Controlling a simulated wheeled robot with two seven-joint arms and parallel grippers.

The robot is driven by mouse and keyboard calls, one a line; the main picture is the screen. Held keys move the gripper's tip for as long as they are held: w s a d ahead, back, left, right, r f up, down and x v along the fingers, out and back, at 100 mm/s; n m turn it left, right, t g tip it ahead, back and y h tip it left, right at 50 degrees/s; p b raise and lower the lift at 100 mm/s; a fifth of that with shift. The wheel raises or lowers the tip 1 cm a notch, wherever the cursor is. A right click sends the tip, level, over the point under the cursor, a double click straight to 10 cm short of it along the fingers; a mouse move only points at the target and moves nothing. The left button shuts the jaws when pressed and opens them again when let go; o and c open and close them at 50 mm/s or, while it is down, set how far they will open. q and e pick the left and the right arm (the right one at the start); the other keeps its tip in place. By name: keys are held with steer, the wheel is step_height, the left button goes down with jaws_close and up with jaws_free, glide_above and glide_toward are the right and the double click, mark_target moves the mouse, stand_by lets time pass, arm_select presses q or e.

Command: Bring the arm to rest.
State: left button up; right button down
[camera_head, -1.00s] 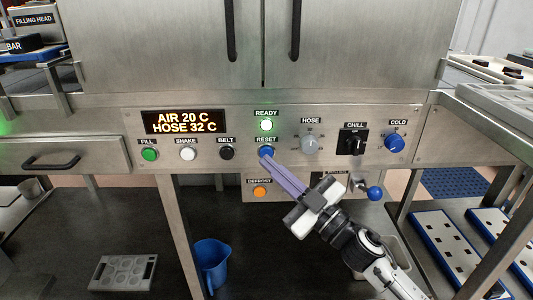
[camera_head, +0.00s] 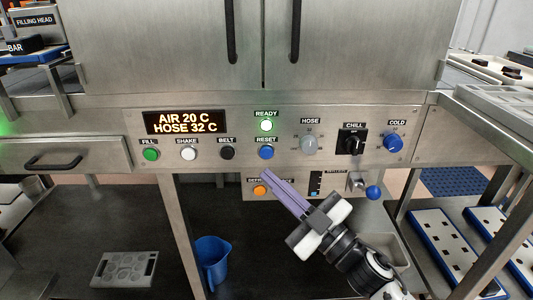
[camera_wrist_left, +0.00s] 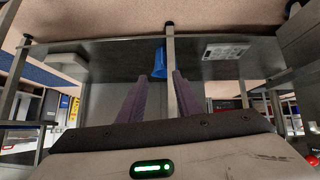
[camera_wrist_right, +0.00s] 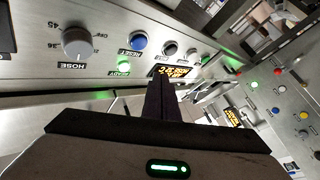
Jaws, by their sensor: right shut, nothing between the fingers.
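My right gripper (camera_head: 268,177) is shut and empty. In the head view its purple fingertips are just below the blue RESET button (camera_head: 266,152), in front of the lower panel and partly over the DEFROST label. The tips look apart from the button. In the right wrist view the closed fingers (camera_wrist_right: 160,88) point toward the control panel. My left gripper is out of the head view. In the left wrist view its two purple fingers (camera_wrist_left: 157,98) are spread apart, with a metal post and a blue jug beyond them.
The control panel (camera_head: 100,127) carries several buttons and knobs, with READY (camera_head: 266,126) lit. The display (camera_head: 185,122) reads AIR 20 C, HOSE 32 C. A lever with a blue ball (camera_head: 373,193) juts out right of the gripper. A blue jug (camera_head: 212,262) stands on the lower shelf.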

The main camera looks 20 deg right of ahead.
stand_by(0.3)
